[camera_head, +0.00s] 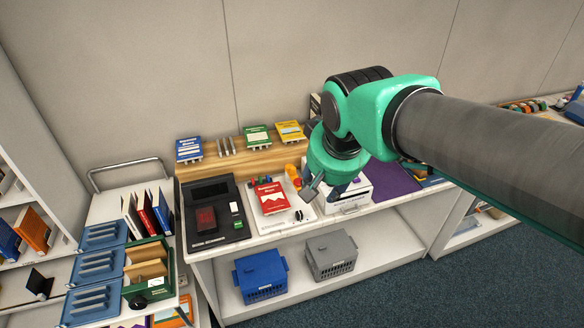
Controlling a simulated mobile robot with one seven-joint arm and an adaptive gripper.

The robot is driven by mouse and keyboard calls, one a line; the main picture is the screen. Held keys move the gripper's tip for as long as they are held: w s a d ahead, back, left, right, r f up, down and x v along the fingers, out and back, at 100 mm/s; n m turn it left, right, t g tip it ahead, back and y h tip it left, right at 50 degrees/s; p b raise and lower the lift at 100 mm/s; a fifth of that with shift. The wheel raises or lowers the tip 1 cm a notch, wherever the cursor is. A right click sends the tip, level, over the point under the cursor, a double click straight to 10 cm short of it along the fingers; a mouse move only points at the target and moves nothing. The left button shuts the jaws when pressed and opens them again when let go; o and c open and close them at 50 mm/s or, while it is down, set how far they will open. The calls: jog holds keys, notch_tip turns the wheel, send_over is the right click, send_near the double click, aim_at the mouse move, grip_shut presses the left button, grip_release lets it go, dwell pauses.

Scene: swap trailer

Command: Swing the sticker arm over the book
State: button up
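A red book (271,199) with a white label lies on a white board (288,221) on the counter. A small black knob-like part (298,215) is at the board's front right, beside the book. An orange-yellow part (292,172) stands behind the book's right side. Which of these belongs to the sticker arm I cannot tell; no arm is clearly seen across the book. My gripper (327,192) hangs right of the book, pointing down, its fingers apart and nothing seen between them. It partly hides a white box behind it.
A black device (214,228) with a dark red window stands left of the board. A white box (352,194) and a purple mat (392,180) are to the right. Blue (259,275) and grey (331,255) crates sit on the shelf below. A trolley with blue trays (97,268) stands left.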

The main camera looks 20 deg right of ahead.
jog(key=w+d+m+p, duration=0.1)
jog(key=w+d+m, duration=0.1)
jog(key=w, duration=1)
jog(key=m+g+h+p, duration=0.2)
jog(key=m+p, duration=0.2)
jog(key=m, duration=0.1)
send_over(293, 169)
jog(key=s+a, duration=0.4)
notch_tip(293, 169, down, 23)
jog(key=shift+w+a+f, duration=0.1)
jog(key=shift+a, duration=0.05)
jog(key=shift+f, duration=0.1)
jog(key=x, duration=1.3)
jog(key=shift+w+d+f, duration=0.1)
jog(key=shift+d+f, duration=0.1)
jog(key=shift+d, duration=0.15)
jog(key=shift+c, duration=0.3)
